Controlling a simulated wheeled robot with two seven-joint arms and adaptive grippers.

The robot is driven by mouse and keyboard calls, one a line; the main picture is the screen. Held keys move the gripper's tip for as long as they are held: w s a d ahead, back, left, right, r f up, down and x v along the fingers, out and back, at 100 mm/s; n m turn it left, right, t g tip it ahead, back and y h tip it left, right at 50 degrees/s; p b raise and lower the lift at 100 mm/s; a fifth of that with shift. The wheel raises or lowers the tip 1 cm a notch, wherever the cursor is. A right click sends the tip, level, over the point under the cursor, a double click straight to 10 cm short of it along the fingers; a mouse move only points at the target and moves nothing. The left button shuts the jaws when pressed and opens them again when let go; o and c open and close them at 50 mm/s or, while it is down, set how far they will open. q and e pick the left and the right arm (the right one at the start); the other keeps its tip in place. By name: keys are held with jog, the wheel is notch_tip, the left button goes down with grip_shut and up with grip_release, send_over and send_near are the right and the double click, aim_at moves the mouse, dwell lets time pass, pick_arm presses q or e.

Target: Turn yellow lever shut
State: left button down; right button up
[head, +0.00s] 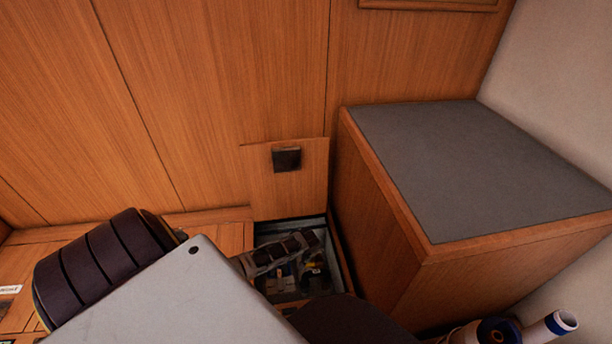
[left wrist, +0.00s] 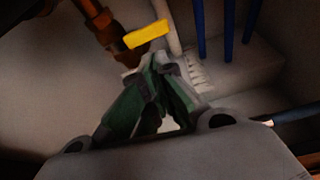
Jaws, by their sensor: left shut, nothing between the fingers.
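The yellow lever (left wrist: 146,34) shows in the left wrist view as a short bar, slightly tilted, beside a copper-coloured fitting (left wrist: 108,28). My left gripper (left wrist: 150,66) has green-sided fingers brought together at the tips, with nothing between them. The tips are just below the lever in the picture; I cannot tell whether they touch it. In the head view my left arm reaches over an open floor compartment (head: 328,239). The lever is not clear there among the dark, cluttered parts inside. My right gripper is not in view.
Several blue pipes (left wrist: 228,30) stand upright right of the lever, near a pale step. A wooden hatch panel (head: 258,190) with a dark square latch (head: 286,158) stands behind the opening. A grey-topped wooden box (head: 460,165) borders it on the right. Rolled tubes (head: 545,328) lie at bottom right.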

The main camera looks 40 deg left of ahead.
pick_arm(q)
jog(key=v, duration=0.6)
dwell(0.4)
jog(key=shift+d+r, duration=0.1)
jog(key=shift+r, duration=0.05)
jog(key=shift+s, duration=0.15)
dwell(0.4)
